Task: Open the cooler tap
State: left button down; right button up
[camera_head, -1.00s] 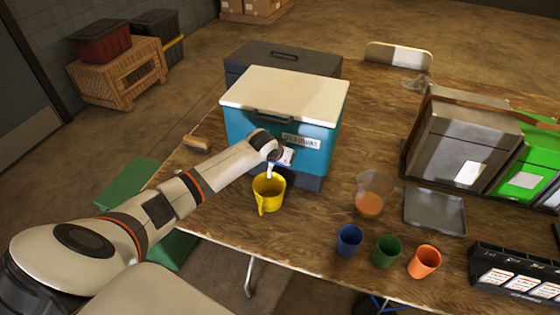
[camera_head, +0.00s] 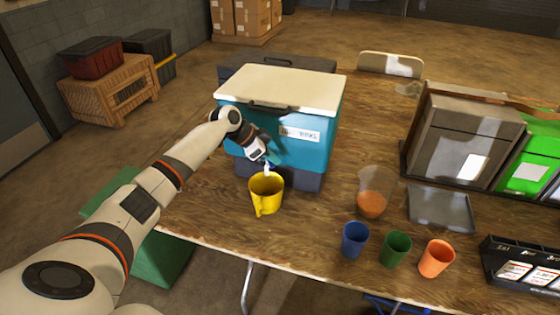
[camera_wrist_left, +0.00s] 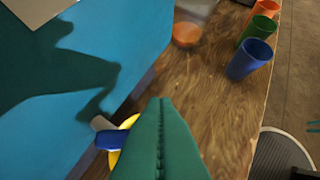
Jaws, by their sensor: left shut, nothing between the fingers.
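The teal cooler (camera_head: 312,152) with a white lid stands on the table on a dark base. A small pale piece (camera_head: 266,170) shows low on its front, above the yellow jug (camera_head: 266,195); I cannot tell if it is spout or liquid. In the left wrist view the tap (camera_wrist_left: 108,138) is blue with a grey end, left of my fingers, with the jug's yellow edge (camera_wrist_left: 130,122) behind it. My left gripper (camera_head: 262,156) is shut and empty by the cooler front, just above the tap. Its green fingers (camera_wrist_left: 160,135) lie together. My right gripper is out of view.
Blue (camera_head: 354,240), green (camera_head: 395,249) and orange (camera_head: 436,258) cups stand near the table's front edge. A clear container with orange contents (camera_head: 371,203) and a grey tray (camera_head: 440,208) are right of the cooler. Bare wood lies between jug and cups.

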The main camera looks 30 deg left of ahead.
pick_arm(q)
jog(key=shift+s+a+f+m+g+h+b, duration=0.2)
jog(key=shift+m+g+h+b, duration=0.25)
jog(key=shift+m+b, duration=0.4)
jog(key=shift+r+p, duration=0.2)
jog(key=shift+p, duration=0.1)
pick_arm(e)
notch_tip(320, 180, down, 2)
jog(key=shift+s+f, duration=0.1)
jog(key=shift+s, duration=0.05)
pick_arm(q)
jog(key=shift+s, duration=0.1)
jog(key=shift+s+r, duration=0.1)
jog(key=shift+s+d+p, duration=0.2)
jog(key=shift+s+p, duration=0.15)
jog(key=shift+p, duration=0.35)
jog(key=shift+s, duration=0.25)
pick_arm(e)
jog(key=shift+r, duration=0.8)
pick_arm(q)
jog(key=shift+d, duration=0.1)
